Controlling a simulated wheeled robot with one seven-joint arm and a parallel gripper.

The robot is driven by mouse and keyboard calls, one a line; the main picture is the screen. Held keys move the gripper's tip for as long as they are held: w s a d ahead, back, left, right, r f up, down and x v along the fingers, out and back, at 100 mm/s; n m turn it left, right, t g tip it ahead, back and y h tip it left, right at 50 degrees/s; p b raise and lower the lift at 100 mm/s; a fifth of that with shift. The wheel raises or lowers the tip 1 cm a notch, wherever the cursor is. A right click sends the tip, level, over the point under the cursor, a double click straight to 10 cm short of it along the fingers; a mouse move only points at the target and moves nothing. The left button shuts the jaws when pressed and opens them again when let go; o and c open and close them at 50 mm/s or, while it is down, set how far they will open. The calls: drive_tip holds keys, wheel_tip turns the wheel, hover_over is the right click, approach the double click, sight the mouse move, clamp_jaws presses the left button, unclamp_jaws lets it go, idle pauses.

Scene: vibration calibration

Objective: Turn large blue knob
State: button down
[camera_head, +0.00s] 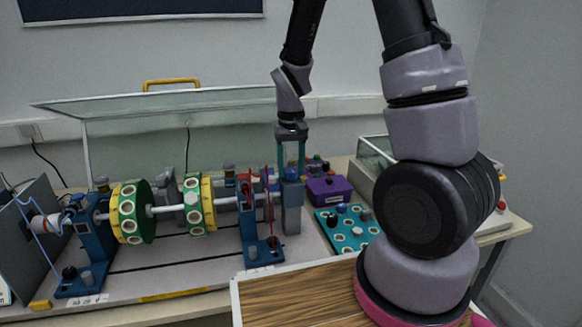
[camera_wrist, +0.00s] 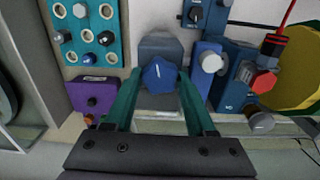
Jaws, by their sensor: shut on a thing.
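The large blue knob (camera_wrist: 160,77) sits on top of a grey block (camera_wrist: 160,48) in the wrist view. My gripper (camera_wrist: 157,80) reaches down over it, with one teal finger on each side of the knob. The fingers are shut on the knob. In the head view my gripper (camera_head: 291,165) points straight down and the blue knob (camera_head: 291,174) shows between its fingertips. The grey block (camera_head: 291,205) stands upright below it.
A blue bearing stand (camera_head: 262,235) with red wires is just left of the knob. The shaft carries green-and-yellow discs (camera_head: 132,212) farther left. A purple box (camera_head: 327,190) and a teal panel with several knobs (camera_head: 345,228) are to the right. A raised clear cover (camera_head: 160,100) stands behind.

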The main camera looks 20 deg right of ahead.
sight(291, 170)
drive_tip(key=shift+m, duration=1.1)
drive_tip(key=shift+c, duration=1.1)
unclamp_jaws()
drive_tip(key=shift+r, duration=0.1)
wheel_tip(291, 170, up, 11)
